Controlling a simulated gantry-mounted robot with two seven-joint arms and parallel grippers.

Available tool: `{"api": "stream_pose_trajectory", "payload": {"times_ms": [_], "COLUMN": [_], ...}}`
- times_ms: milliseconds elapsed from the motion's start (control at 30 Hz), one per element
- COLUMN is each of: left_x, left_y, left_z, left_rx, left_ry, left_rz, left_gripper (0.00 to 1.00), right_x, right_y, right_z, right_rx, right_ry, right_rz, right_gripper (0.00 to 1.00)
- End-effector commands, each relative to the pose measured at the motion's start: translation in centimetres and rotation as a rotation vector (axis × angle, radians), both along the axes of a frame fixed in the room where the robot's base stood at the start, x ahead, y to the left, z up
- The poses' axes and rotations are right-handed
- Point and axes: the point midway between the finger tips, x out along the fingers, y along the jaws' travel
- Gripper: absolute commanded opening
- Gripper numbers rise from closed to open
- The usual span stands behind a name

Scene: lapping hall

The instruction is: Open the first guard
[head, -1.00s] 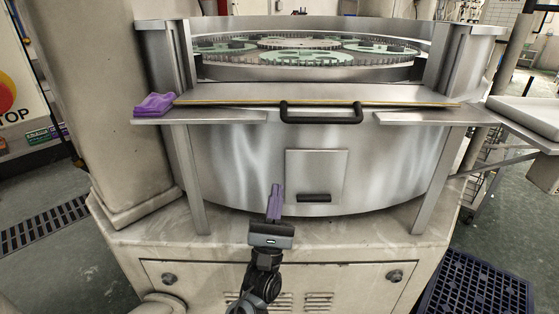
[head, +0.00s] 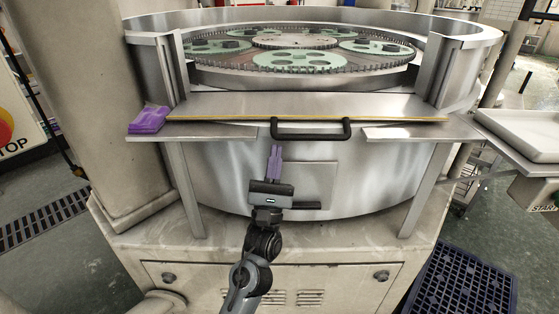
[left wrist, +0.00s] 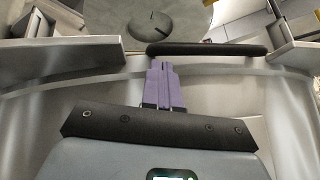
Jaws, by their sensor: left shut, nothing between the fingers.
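The guard (head: 210,104) is a grey metal panel with a yellow edge strip, spanning the front of the round lapping machine between two upright posts. Its black bar handle (head: 312,135) is at the front, and it also shows in the left wrist view (left wrist: 215,49). My left gripper (head: 276,148), with purple fingers, is shut and empty just below the handle's left end. In the left wrist view the fingertips (left wrist: 160,64) are close under the handle's left part; I cannot tell whether they touch it. My right gripper is not in view.
Green discs and gears (head: 300,60) lie inside the machine. Purple cloths (head: 149,119) lie on the ledge's left end. A small hatch (head: 315,180) with a black handle is behind my left gripper. A pale tray (head: 520,132) stands at right, above a dark blue crate (head: 460,285).

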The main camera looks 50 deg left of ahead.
Motion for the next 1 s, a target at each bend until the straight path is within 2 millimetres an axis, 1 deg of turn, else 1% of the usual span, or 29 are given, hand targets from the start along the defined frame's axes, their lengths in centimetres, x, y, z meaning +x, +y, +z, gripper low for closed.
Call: {"api": "stream_pose_trajectory", "payload": {"times_ms": [33,100,533,667,833,900,1000], "left_x": [-0.1,-0.1,-0.2,-0.3,-0.6,-0.7,-0.7], "left_y": [0.1,0.1,0.1,-0.1,-0.4,-0.5,-0.5], "left_z": [0.4,0.5,0.8,2.1,4.7,5.2,5.2], "left_rx": [0.000,0.000,0.000,-0.001,0.000,0.001,0.001], "left_ry": [0.000,0.001,0.000,0.000,-0.003,-0.003,-0.005], "left_rz": [0.002,0.003,0.004,0.004,0.004,0.003,0.004], "left_gripper": [0.00,0.00,0.00,0.00,0.00,0.00,0.00], "right_x": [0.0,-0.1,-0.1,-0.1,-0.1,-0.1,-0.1], "right_y": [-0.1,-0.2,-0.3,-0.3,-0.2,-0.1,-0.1], "right_z": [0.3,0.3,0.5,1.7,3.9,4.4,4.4], "right_rx": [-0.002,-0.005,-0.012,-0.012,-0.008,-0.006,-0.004], "right_ry": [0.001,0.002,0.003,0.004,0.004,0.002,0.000], "right_rz": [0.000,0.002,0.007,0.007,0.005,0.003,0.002], "right_gripper": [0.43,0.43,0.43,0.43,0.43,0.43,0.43]}}
